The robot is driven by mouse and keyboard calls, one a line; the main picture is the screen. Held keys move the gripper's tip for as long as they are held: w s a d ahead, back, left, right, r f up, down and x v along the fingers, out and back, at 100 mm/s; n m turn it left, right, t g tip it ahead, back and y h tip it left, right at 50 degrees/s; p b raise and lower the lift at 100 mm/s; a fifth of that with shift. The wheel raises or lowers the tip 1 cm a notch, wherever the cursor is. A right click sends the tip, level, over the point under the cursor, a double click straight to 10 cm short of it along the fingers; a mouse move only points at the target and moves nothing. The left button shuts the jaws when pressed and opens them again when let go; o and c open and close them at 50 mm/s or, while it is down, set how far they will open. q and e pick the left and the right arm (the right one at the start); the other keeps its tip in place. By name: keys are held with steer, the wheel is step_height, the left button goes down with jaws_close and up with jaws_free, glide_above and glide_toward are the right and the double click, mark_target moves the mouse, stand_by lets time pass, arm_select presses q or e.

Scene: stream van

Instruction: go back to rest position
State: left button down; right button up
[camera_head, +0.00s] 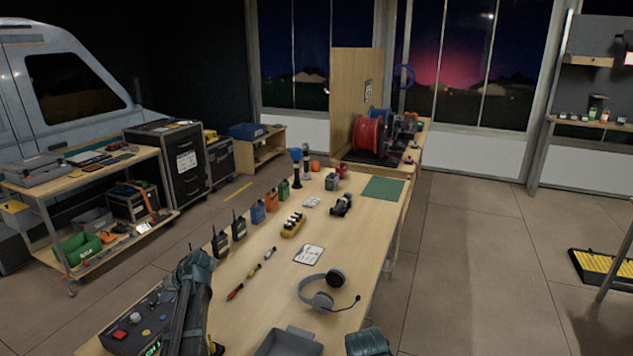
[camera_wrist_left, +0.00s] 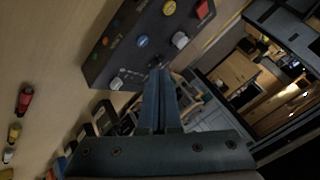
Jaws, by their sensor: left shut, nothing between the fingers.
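My left gripper (camera_head: 193,270) hangs over the near left part of the long workbench (camera_head: 268,318), beside the black control box (camera_head: 118,340). In the left wrist view its fingers (camera_wrist_left: 160,72) are together with nothing between them. They show in front of the control box (camera_wrist_left: 118,58), with its red button and blue and white knobs; I cannot tell the exact gap. In the head view, the fingertips are mostly hidden by my arm. A dark teal part (camera_head: 367,342) shows at the bottom edge of the head view; I cannot tell whether it is my right gripper.
Radios (camera_head: 220,243) stand just beyond my left gripper. Screwdrivers (camera_head: 252,274), a headset (camera_head: 322,292), a card (camera_head: 309,254) and a grey tray (camera_head: 287,343) lie to its right. A cart (camera_head: 150,166) stands left across open floor.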

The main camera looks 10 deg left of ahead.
arm_select(q)
steer(key=s+d+f+m+h, duration=0.1)
steer(key=s+d, duration=0.3)
steer(key=d, duration=0.8)
steer(key=s+d+f+m+h, duration=0.2)
steer(key=s+d+m+h, duration=0.1)
steer(key=d, duration=1)
steer(key=s+d+f+m+h, duration=0.2)
steer(key=s+d, duration=0.5)
steer(key=d, duration=0.5)
steer(key=shift+s+d+f+m+g, duration=0.25)
steer(key=shift+d+m+g, duration=0.15)
steer(key=shift+m, duration=0.5)
steer(key=s+d+m, duration=0.1)
steer(key=s+d, duration=0.1)
steer(key=s+d+h, duration=0.1)
steer(key=s+d, duration=0.2)
steer(key=s+d+m+g, duration=0.1)
steer(key=s+d, duration=0.1)
steer(key=s, duration=0.1)
steer(key=shift+d+f+m, duration=0.25)
steer(key=shift+d+m, duration=0.05)
steer(key=shift+d, duration=0.1)
steer(key=shift+w, duration=0.1)
